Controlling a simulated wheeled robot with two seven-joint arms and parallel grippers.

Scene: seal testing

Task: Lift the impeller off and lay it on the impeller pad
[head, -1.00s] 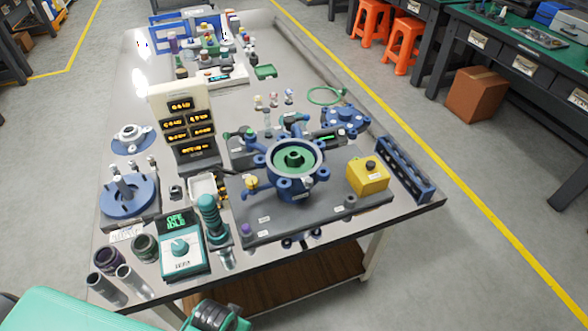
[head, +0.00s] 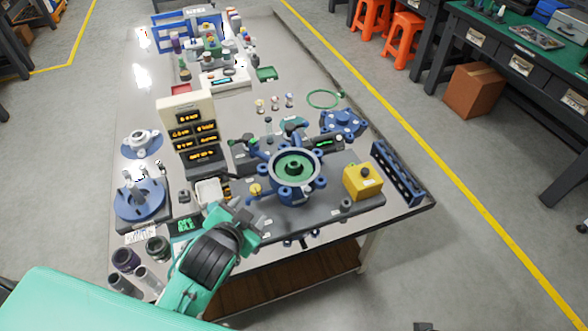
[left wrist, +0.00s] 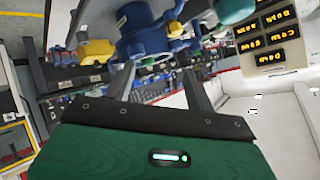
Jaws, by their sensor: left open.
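The green impeller (head: 296,168) sits inside the round blue pump housing (head: 318,184) on the grey base plate. My left gripper (head: 248,218) is open and empty above the near-left edge of the base plate, left of and nearer than the housing, not touching it. In the left wrist view its two fingers (left wrist: 160,85) are spread apart, with the blue housing (left wrist: 142,38) beyond them; the impeller cannot be made out there. I cannot tell which surface is the impeller pad. My right gripper is not in view.
A yellow box (head: 363,182) stands right of the housing, beside a blue rack (head: 400,172). A display panel (head: 190,128) stands upright at the left. Dark and metal cylinders (head: 126,261) stand near the front-left corner.

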